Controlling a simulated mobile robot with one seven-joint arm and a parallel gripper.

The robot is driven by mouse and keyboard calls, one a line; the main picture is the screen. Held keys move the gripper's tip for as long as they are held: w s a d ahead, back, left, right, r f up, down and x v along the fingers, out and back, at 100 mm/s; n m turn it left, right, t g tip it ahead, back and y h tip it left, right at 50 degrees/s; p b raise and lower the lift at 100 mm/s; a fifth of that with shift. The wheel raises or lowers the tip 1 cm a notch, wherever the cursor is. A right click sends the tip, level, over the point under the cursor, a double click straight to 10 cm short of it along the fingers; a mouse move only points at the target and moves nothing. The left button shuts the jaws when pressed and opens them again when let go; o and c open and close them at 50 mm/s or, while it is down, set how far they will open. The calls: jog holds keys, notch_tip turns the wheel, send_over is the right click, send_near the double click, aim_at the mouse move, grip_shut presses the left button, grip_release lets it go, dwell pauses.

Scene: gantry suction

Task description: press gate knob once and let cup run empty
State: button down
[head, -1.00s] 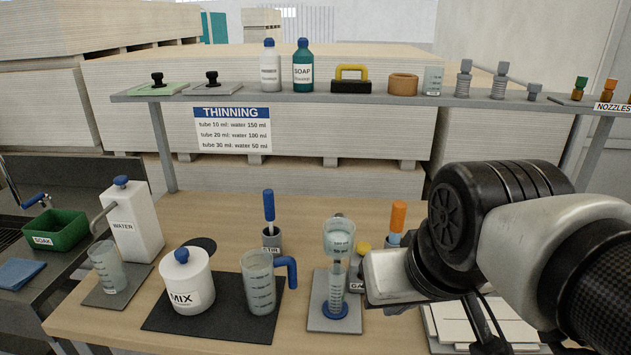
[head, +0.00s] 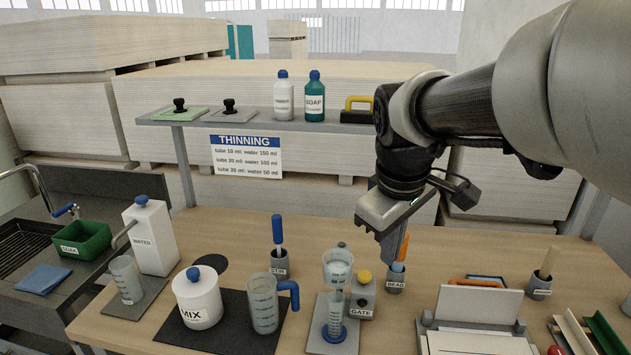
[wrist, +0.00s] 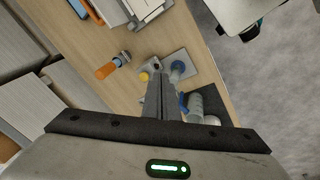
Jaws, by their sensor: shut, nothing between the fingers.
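The gate block (head: 361,300), labelled GATE, stands on the bench with a yellow knob (head: 364,277) on top. The knob also shows in the wrist view (wrist: 144,77). A clear cup (head: 338,262) with pale liquid sits left of it, above a graduated tube (head: 336,305) with a blue foot on a grey plate. My gripper (head: 387,262) is shut and empty, pointing down, above and slightly right of the knob and apart from it. In the wrist view its closed fingers (wrist: 158,84) end close beside the knob in the picture.
The READ pot (head: 395,283) with an orange-handled tool stands just right of the gate. The STIR pot (head: 279,268), a blue-handled jug (head: 263,303) and the MIX pot (head: 198,303) stand to the left. A shelf (head: 250,124) runs behind.

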jog(key=w+n+g+p, duration=0.1)
jog(key=w+n+p, duration=0.25)
jog(key=w, duration=0.35)
jog(key=n+g+y+p, duration=0.1)
jog(key=n+p, duration=0.2)
jog(key=n, duration=0.2)
send_over(365, 275)
notch_tip(365, 275, down, 3)
jog(key=shift+s+d+f, duration=0.15)
jog(key=shift+s, duration=0.2)
jog(key=f, duration=1.4)
jog(key=shift+w, duration=0.35)
